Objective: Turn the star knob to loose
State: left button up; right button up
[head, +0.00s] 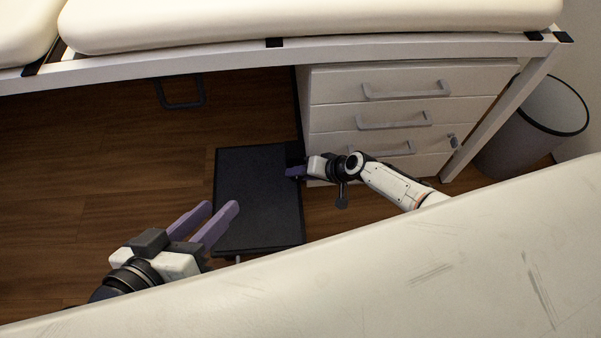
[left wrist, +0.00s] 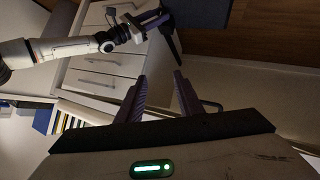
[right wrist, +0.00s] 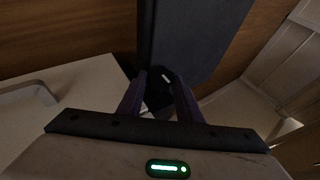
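I cannot make out a star shape anywhere. A dark part, possibly the knob (right wrist: 158,98), shows between the fingers of my right gripper (right wrist: 159,78) in the right wrist view, against shadow, with a small white mark above it. In the head view my right gripper (head: 292,172) is at the upper right edge of a flat black panel (head: 258,195), beside the drawer unit. Its fingers stand apart; contact with the dark part cannot be told. My left gripper (head: 221,208) is open and empty, left of the panel; its spread fingers also show in the left wrist view (left wrist: 160,76).
A white drawer unit (head: 335,87) with grey handles stands right of the panel, under a cream padded table (head: 300,22) on a white frame. A grey bin (head: 515,130) stands at the right. A cream padded surface (head: 400,270) crosses the foreground. The wooden floor (head: 90,180) at left is mostly clear.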

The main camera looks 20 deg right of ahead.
jog(key=shift+r+p, duration=0.2)
jog(key=shift+p, duration=0.5)
jog(key=shift+c, duration=0.2)
jog(key=h+p, duration=0.1)
jog(key=p, duration=0.1)
jog(key=h+p, duration=0.1)
jog(key=shift+a+r+n+g+p, duration=0.15)
jog(key=shift+a+n+g+p, duration=0.1)
jog(key=shift+n+g+p, duration=0.1)
jog(key=shift+w+a+h+p, duration=0.15)
jog(key=shift+h+p, duration=0.2)
jog(key=shift+h, duration=0.45)
jog(key=shift+a+f+n+g+h, duration=0.2)
jog(key=shift+f+n+g+h, duration=0.05)
jog(key=shift+h, duration=0.25)
pick_arm(q)
jog(key=shift+s+a+f+g+y+b, duration=0.15)
jog(key=shift+a+f+g+y+b, duration=0.15)
jog(key=shift+a+f+g+y, duration=0.5)
jog(key=shift+s+a+f+g+y+b, duration=0.15)
jog(key=shift+a+f+y+b, duration=0.25)
jog(key=shift+f, duration=0.75)
pick_arm(e)
jog(key=shift+h, duration=0.7)
pick_arm(q)
jog(key=shift+r+t+h, duration=0.25)
jog(key=shift+r+h, duration=0.05)
jog(key=shift+r, duration=0.1)
